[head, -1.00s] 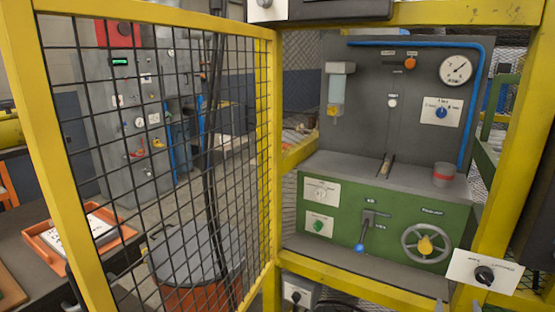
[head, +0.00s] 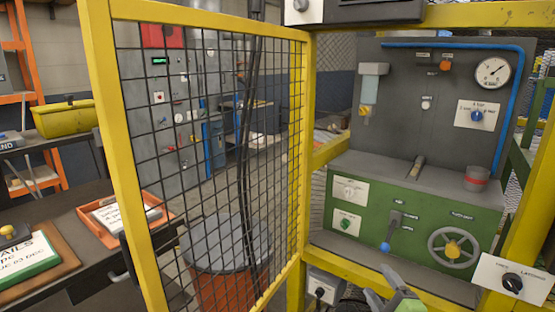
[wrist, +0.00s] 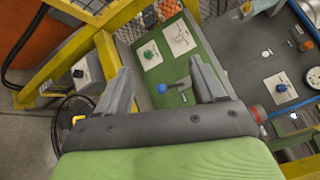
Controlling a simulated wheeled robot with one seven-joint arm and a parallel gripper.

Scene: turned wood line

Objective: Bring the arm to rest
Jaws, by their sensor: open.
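My gripper (wrist: 165,85) is open and empty in the wrist view, its two grey fingers spread apart. Beyond the fingers lies the green machine front (wrist: 178,60) with a blue-knobbed lever (wrist: 162,88). In the head view, the tip of my gripper (head: 392,292) shows at the bottom edge, in front of the lower part of the green machine (head: 350,195). The lever with its blue knob (head: 385,247) hangs downward there. I cannot tell the exact gap between the fingers and the machine.
A yellow-framed mesh door (head: 130,170) stands open at the left of the machine. A yellow post (head: 307,130) and a lower rail border the opening. A handwheel (head: 453,248) and a selector plate (head: 513,281) are at the right. A bench with an orange tray (head: 165,212) is left.

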